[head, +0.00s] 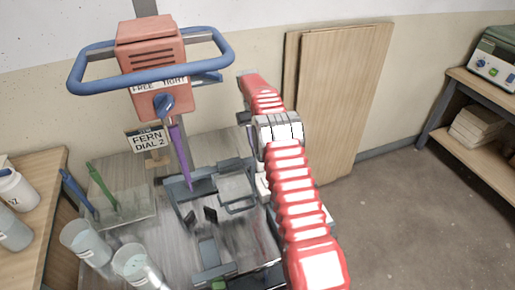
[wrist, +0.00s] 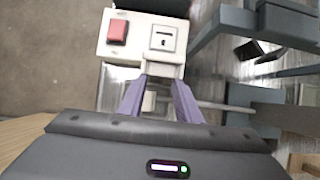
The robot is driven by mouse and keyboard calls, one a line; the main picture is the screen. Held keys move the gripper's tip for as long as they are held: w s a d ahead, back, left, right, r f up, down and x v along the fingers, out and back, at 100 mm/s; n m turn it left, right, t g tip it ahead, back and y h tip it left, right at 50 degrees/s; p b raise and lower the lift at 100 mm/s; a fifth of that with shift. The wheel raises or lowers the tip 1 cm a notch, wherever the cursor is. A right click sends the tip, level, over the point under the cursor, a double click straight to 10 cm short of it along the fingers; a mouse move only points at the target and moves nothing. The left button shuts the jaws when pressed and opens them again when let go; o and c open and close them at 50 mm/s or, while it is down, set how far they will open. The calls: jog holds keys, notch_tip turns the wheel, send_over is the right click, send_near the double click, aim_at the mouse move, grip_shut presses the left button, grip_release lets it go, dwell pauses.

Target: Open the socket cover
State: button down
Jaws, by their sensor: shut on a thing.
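In the wrist view a white box carries a square socket (wrist: 163,39) with a dark mark on its face. A pale flap, which looks like the socket cover (wrist: 163,69), lies at the socket's near edge. My gripper (wrist: 159,83) has its two purple fingers on either side of the flap's near end, shut on it. A small pale block (wrist: 149,101) shows between the fingers. How far the cover is swung is hard to tell. In the head view my red arm hides the gripper and most of the box (head: 263,186).
A red switch (wrist: 117,32) sits left of the socket on the box. The orange mixer head (head: 152,58) with its blue handle stands left of my arm. Grey frame parts (wrist: 270,30) lie right of the box. Buckets (head: 85,245) stand at lower left. The floor at right is clear.

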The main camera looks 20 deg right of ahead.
jog(key=shift+w+a+f, duration=0.15)
jog(key=shift+f, duration=0.15)
dwell(0.5)
jog(key=c, duration=1.3)
grip_release()
jog(key=shift+r, duration=0.1)
jog(key=shift+r, duration=0.15)
